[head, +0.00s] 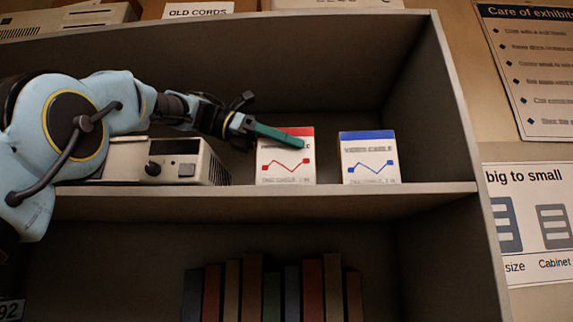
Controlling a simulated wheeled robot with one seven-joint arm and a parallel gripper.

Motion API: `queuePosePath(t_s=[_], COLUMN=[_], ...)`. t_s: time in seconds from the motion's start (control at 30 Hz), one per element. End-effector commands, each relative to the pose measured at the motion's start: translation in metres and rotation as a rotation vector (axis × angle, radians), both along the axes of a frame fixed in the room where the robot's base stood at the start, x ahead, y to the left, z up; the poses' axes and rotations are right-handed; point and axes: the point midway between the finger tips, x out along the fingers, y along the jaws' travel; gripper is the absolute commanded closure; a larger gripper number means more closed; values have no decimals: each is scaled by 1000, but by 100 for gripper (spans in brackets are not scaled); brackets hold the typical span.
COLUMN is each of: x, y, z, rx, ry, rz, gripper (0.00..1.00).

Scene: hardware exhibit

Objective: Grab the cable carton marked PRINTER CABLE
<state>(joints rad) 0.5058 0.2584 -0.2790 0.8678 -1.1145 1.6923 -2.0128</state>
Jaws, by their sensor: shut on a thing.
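A white carton with a red top band and a red zigzag drawing (287,173) stands upright on the shelf. Its printed name is mostly hidden behind my green finger, so I cannot read it. My gripper (303,146) reaches in from the left, with a finger lying across the upper front of this carton. It is shut on the red-banded carton, which appears to stand at shelf level. A similar carton with a blue band, apparently reading VIDEO CABLE (370,165), stands upright just to the right, apart from it.
A beige device with a dark knob (165,163) sits left on the same shelf board (420,188), below my arm. The cabinet's right side wall (455,110) lies beyond the blue carton. Several books (270,290) stand below. An OLD CORDS sign (198,11) is above.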

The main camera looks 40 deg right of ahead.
Motion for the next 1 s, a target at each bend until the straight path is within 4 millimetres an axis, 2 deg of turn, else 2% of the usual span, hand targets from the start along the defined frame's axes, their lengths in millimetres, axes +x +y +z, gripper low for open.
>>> queuePosePath(t_s=[0.03,0.17,0.57,1.0], x=[0,0,0,0], y=[0,0,0,-1], z=[0,1,5,31], rx=[0,-1,-3,-3], ry=[0,-1,-2,-2], rz=[0,0,-1,-2], gripper=[82,95,95,95])
